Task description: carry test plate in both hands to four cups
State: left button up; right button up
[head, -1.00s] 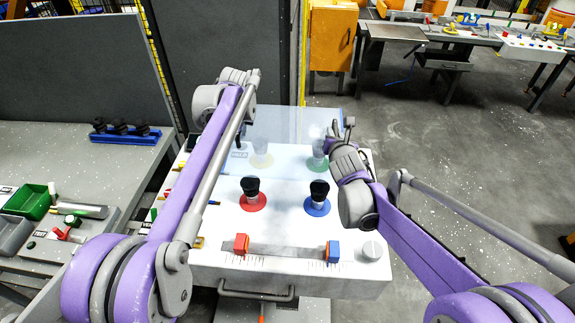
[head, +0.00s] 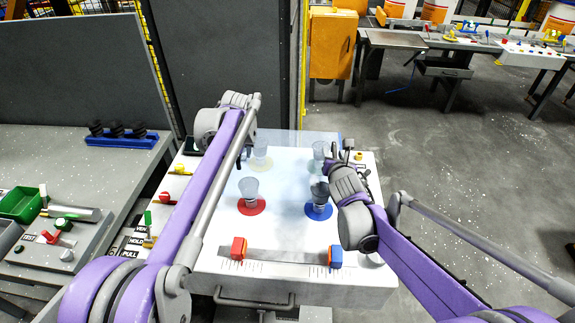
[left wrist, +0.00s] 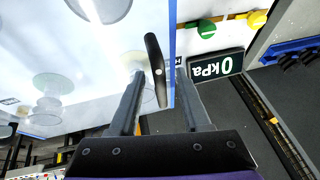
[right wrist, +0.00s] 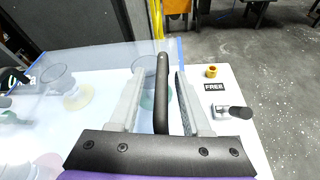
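The test plate (head: 285,175) is a clear sheet with blue-tinted edges, spread over the white table. All four cups show through it: red-based (head: 250,190), blue-based (head: 319,196), yellow-based (head: 260,155) and green-based (head: 319,152). I cannot tell whether the plate touches them. My left gripper (left wrist: 160,71) has a black plate handle (left wrist: 156,75) between its fingers; its tips are hidden in the head view. My right gripper (right wrist: 162,70) has the other black handle (right wrist: 161,95) between its fingers. Narrow gaps show beside both handles, but the plate moves with both grippers.
The white table (head: 225,272) carries a red block (head: 239,248) and a blue block (head: 336,258) on a scale at its front. A gauge reading 0 kPa (left wrist: 215,66) is beside the left handle. A grey bench (head: 150,165) stands left; floor is open right.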

pick_arm(q)
jog(key=v, duration=1.2)
pick_arm(e)
jog(key=v, duration=1.2)
